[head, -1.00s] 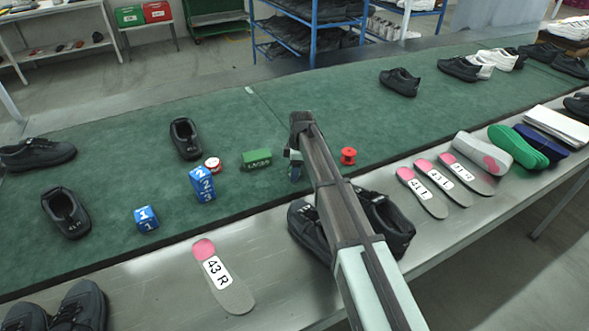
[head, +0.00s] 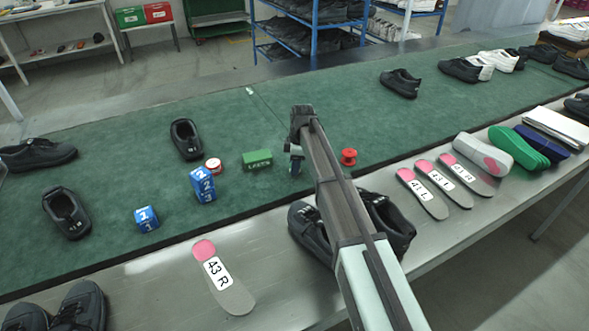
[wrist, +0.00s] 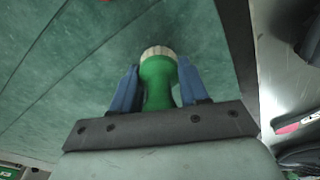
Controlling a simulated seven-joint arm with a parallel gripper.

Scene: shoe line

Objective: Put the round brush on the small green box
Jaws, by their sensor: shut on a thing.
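My gripper (wrist: 157,84) is shut on the round brush (wrist: 158,72), with a blue finger on each side of its green body. The brush's pale bristle end points away from the palm in the wrist view. In the head view my gripper (head: 296,153) is above the green mat, just right of the small green box (head: 257,162); my arm largely hides the brush there. The small green box, marked with white letters, sits on the mat with nothing on its top.
A red spool (head: 348,157) is right of my gripper. A red-and-white round tin (head: 213,166) and blue number blocks (head: 203,187) lie left of the box. A black shoe (head: 186,139) stands behind them. Insoles and a pair of black shoes occupy the metal front edge (head: 165,274).

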